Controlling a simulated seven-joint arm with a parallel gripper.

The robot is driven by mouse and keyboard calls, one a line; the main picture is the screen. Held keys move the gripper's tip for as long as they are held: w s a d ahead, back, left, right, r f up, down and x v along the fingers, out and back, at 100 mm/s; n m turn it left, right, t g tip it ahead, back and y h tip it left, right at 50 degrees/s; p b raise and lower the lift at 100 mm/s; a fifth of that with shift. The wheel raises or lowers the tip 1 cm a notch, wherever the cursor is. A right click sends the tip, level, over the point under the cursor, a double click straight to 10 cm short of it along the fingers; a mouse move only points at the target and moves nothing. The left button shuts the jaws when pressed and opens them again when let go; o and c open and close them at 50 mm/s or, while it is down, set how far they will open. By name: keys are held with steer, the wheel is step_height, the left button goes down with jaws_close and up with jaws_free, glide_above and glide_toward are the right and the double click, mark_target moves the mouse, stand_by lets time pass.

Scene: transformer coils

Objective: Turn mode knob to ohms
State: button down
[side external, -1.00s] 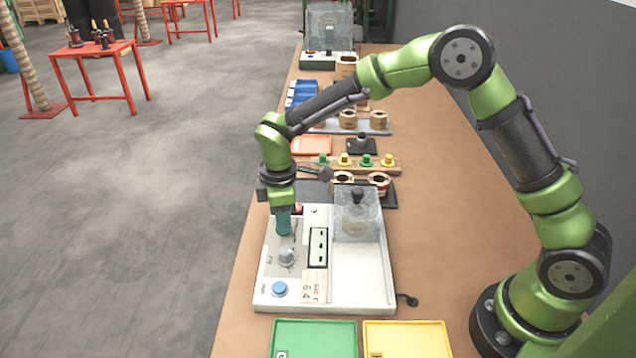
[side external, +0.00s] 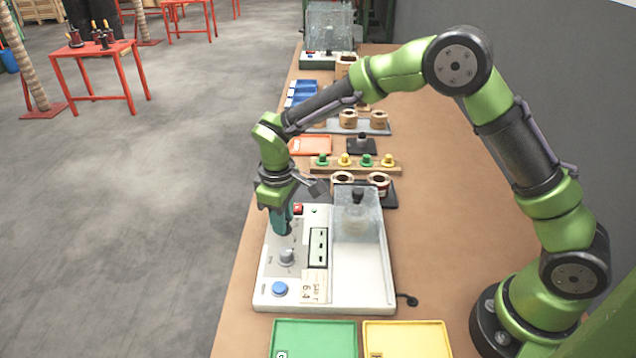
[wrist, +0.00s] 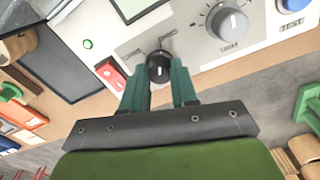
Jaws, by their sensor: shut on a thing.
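The mode knob (wrist: 159,66) is small and black with a pale pointer mark. In the wrist view it sits between the two teal fingertips of my gripper (wrist: 160,77), which is shut on it. The labels beside the knob are too small to read. In the side view my gripper (side external: 283,226) leans over the upper left of the white tester panel (side external: 266,270), and its fingers hide the knob.
A larger grey TRIM knob (wrist: 228,21) and a blue TEST button (wrist: 292,4) lie to one side. A red switch (wrist: 110,73) and a green lamp (wrist: 87,44) lie to the other. A clear cover (side external: 357,222) stands on the tester's right.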

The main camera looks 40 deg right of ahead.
steer(key=shift+r, duration=0.1)
steer(key=c, duration=0.9)
jaws_free()
steer(key=shift+o, duration=0.2)
step_height(320, 180, up, 17)
steer(key=shift+s+a, duration=0.15)
steer(key=shift+a, duration=0.1)
steer(key=s+d+r+m+t+y, duration=0.1)
steer(key=s+d+m+t, duration=0.2)
steer(key=s+d, duration=0.3)
steer(key=s+d+r+m+t+y, duration=0.1)
steer(key=s+d+m+t, duration=0.3)
steer(key=s, duration=1.2)
steer(key=shift+d+r+m, duration=0.5)
steer(key=shift+d+m, duration=0.7)
